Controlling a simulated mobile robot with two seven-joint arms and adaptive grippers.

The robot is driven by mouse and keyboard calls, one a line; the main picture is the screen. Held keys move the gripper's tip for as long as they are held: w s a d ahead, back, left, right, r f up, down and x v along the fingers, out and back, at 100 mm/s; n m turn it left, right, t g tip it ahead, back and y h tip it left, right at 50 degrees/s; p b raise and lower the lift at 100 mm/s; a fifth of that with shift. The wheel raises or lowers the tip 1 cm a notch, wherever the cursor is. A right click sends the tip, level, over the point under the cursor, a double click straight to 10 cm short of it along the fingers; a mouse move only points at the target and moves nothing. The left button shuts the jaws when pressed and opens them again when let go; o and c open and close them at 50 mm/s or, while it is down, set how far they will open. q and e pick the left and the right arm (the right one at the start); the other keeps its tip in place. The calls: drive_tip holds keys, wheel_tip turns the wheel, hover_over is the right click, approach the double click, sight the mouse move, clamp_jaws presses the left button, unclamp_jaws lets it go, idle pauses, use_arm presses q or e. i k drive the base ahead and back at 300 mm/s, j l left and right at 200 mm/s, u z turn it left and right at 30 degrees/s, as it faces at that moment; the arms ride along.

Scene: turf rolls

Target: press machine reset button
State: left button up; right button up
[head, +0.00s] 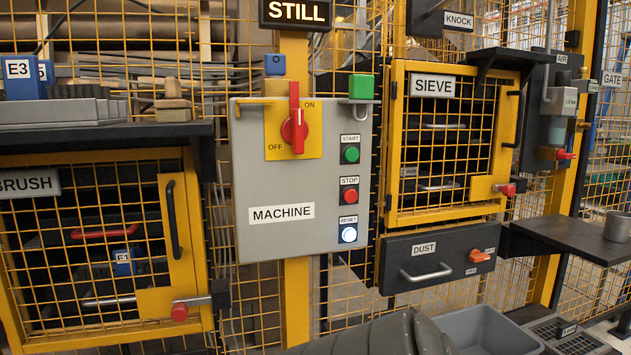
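The grey machine panel (253,178), labelled MACHINE, stands at the centre of the head view. Its reset button (348,234) is at the lower right of the panel, under a RESET label, and looks lit white with a blue surround. Above it are the red stop button (349,195) and the green start button (351,154). The red rotary switch (295,131) sits on a yellow plate, its handle upright, pointing towards ON. A STILL sign (297,12) is above the panel. Neither of my grippers is in view, and nothing covers the reset button.
Left is the caged BRUSH door (180,232) with a black handle. Right are the caged SIEVE door (398,140) and the DUST drawer (405,272). A dark shelf (570,238) with a cup (617,227) juts out at right. A grey bin (490,328) is below. Space before the panel looks clear.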

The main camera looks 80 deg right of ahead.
sight(349, 234)
drive_tip(key=z, duration=1.45)
drive_tip(key=j+z, duration=0.1)
drive_tip(key=z, duration=0.9)
